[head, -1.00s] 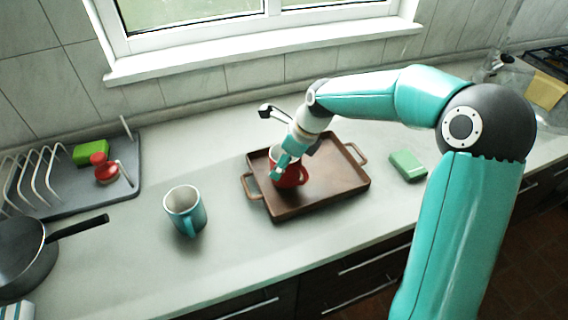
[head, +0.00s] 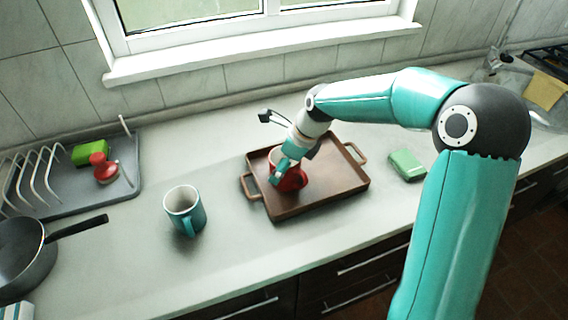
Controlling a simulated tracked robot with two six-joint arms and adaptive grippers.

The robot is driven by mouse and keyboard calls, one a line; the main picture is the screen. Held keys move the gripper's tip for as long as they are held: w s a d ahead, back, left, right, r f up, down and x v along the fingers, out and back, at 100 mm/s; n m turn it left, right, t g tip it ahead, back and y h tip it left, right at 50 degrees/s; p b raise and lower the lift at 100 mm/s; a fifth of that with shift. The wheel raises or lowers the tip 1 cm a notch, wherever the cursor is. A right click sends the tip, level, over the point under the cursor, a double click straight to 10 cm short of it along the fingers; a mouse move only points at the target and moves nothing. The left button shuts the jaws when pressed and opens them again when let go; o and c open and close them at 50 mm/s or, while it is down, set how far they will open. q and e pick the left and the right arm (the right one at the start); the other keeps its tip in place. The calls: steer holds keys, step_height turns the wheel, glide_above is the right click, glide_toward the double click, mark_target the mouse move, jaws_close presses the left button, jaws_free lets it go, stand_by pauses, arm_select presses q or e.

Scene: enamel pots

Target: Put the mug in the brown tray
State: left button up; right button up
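A red mug (head: 293,182) is at the left part of the brown tray (head: 335,189), low over or on its floor; I cannot tell if it touches. My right gripper (head: 282,170) reaches down at the mug's rim, with one teal finger across its near-left wall. It looks shut on the mug; the other finger is hidden. A second mug, teal with a pale inside (head: 186,209), stands upright on the counter left of the tray, its handle toward the front. My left gripper is not in view.
A grey dish rack (head: 75,190) with a green sponge (head: 90,152) and a red-topped item (head: 104,170) is at left. A dark pan (head: 22,258) is at front left. A green block (head: 407,165) lies right of the tray. The counter between teal mug and tray is clear.

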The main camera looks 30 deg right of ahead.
steer(key=v, duration=1.2)
steer(key=shift+s+f, duration=0.1)
steer(key=shift+f, duration=0.05)
